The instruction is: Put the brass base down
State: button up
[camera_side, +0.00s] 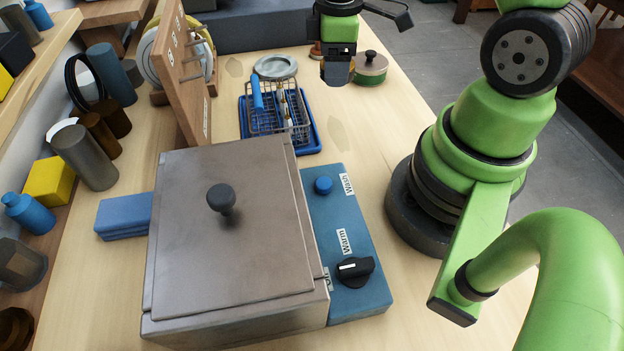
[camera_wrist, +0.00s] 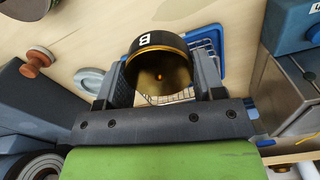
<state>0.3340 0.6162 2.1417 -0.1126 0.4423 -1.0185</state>
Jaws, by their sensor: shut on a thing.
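The brass base (camera_wrist: 150,76) is a short round cup in the wrist view, brass-coloured inside, with a black outer band marked "B". My gripper (camera_wrist: 166,82) is shut on it, with one finger on each side. In the side view my gripper (camera_side: 338,74) hangs at the far side of the table, between a grey round dish and a lidded tin. The base is hard to make out there against the dark fingers. I cannot tell how high it is above the table.
A wire rack in a blue tray (camera_side: 312,136) stands nearer the side camera. The grey dish (camera_side: 275,66) and lidded tin (camera_side: 370,68) flank my gripper. A large grey box with a knobbed lid (camera_side: 175,220) fills the foreground. Bare wood shows right of the tray.

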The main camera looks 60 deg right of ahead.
aim_at(333, 119)
notch_tip(333, 119, down, 10)
jog(key=shift+s+d+r, duration=0.1)
dwell(0.4)
jog(key=o, duration=1.2)
jog(key=shift+f, duration=0.2)
jog(key=shift+o, duration=0.2)
notch_tip(333, 119, up, 12)
jog(key=s+a+r+m+t, duration=0.2)
jog(key=a+r+m, duration=0.1)
jog(key=r, duration=0.5)
jog(key=s+a+r+m+t, duration=0.3)
jog(key=a+r+m, duration=0.1)
jog(key=r, duration=0.4)
jog(key=shift+a+y, duration=0.3)
jog(key=shift+a, duration=0.45)
jog(key=shift+o, duration=0.3)
jog(key=s+a+r+m+t+y, duration=0.1)
jog(key=s+a+r+m+t, duration=0.1)
jog(key=s, duration=0.3)
jog(key=shift+s+a+r+m, duration=0.4)
jog(key=shift+a+r+m, duration=0.2)
jog(key=shift+m, duration=0.2)
